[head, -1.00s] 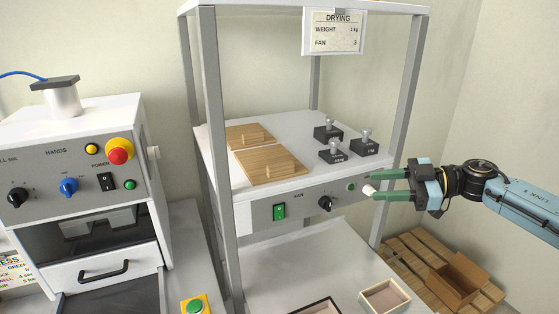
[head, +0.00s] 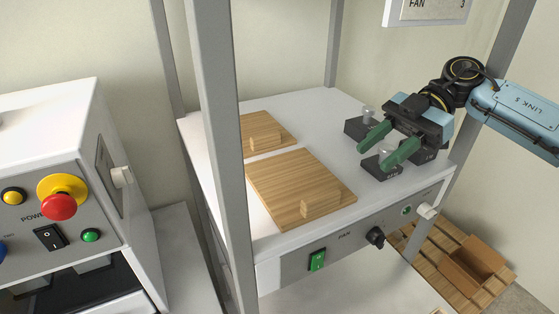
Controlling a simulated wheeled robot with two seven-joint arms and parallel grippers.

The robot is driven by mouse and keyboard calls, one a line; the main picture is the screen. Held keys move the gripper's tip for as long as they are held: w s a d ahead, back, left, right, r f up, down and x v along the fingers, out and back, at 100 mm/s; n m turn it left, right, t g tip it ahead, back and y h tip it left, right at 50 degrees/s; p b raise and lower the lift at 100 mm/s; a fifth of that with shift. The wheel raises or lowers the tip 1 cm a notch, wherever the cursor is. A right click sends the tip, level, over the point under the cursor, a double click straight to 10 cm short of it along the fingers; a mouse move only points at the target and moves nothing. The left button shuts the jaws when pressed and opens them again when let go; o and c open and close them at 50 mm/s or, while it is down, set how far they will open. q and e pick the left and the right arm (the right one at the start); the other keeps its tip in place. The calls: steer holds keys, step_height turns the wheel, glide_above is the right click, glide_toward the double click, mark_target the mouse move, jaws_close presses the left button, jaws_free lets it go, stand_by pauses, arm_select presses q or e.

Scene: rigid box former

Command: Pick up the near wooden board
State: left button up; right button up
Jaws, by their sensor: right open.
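The near wooden board (head: 290,182) lies flat on the white top of the drying unit (head: 315,110). It has a small wooden block handle (head: 321,203) near its front right edge. A second, far board (head: 262,130) with a similar handle lies behind it, partly hidden by the grey post. My right gripper (head: 378,152) is open, with green fingers pointing left and down. It is over the black weights, to the right of the near board and apart from it. My left gripper is not in view.
Black weights with metal knobs (head: 367,118) stand right of the boards, partly covered by my gripper. A grey post (head: 215,130) rises in front left. The drying unit's front has a green switch (head: 317,260) and knobs. A machine with a red button (head: 59,206) stands left.

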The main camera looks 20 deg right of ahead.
steer(key=shift+s+a+f, duration=0.1)
steer(key=shift+a, duration=0.25)
glide_toward(325, 194)
steer(key=shift+s+a+f+p, duration=0.2)
steer(key=shift+s+a+f, duration=0.2)
steer(key=shift+a, duration=0.2)
steer(key=shift+s+a+f+p, duration=0.2)
steer(key=shift+s+a+f, duration=0.1)
steer(key=shift+a+f, duration=0.25)
steer(key=shift+x, duration=1.15)
steer(key=shift+w+a+f, duration=0.1)
steer(key=shift+w+a, duration=0.05)
steer(key=shift+a+f+p, duration=0.2)
steer(key=shift+a+p, duration=0.35)
steer(key=shift+a, duration=0.35)
steer(key=x, duration=0.3)
steer(key=shift+w+a+p, duration=0.1)
steer(key=shift+w+p, duration=0.25)
steer(key=shift+p, duration=0.05)
steer(key=shift+a+f, duration=0.15)
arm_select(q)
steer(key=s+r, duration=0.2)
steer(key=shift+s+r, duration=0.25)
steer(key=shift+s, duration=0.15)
arm_select(e)
jaws_close()
